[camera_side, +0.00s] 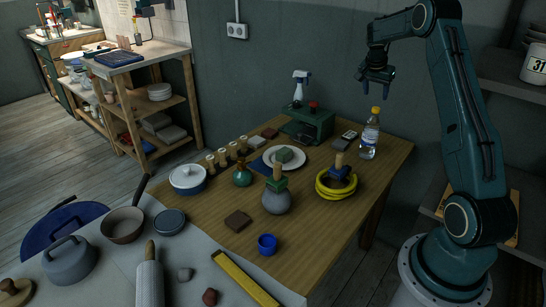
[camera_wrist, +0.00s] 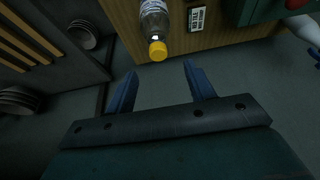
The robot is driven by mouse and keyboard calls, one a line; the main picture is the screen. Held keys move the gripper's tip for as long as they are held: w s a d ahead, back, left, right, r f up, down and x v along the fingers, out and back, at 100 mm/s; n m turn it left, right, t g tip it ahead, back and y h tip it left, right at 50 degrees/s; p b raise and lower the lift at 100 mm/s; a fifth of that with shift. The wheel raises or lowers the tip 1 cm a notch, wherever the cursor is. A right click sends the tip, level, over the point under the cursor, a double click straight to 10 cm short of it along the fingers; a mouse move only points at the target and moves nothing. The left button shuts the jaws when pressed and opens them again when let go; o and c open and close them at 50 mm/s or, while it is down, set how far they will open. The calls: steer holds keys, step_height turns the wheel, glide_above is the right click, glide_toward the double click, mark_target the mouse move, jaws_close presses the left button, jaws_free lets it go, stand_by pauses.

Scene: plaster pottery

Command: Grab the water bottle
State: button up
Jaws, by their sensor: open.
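The water bottle (camera_side: 370,136) stands upright near the far right edge of the wooden table (camera_side: 318,218). It is clear, with a blue and white label and a yellow cap. My gripper (camera_side: 375,82) hangs in the air above the bottle, pointing down, with a gap between its fingers and the cap. In the wrist view the bottle (camera_wrist: 154,22) shows at the top, its yellow cap towards me. The two blue fingers of my gripper (camera_wrist: 158,80) are spread apart and empty, and the bottle lies beyond their tips.
A green box (camera_side: 311,124), a white plate (camera_side: 298,158) and a grey vase (camera_side: 277,201) stand farther left. Shelving (camera_side: 512,75) is at the right.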

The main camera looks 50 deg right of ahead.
mark_target(376, 108)
steer(key=shift+x, duration=2)
steer(key=shift+s+x, duration=0.2)
steer(key=shift+x, duration=2.4)
steer(key=shift+d+r, duration=0.1)
jaws_close()
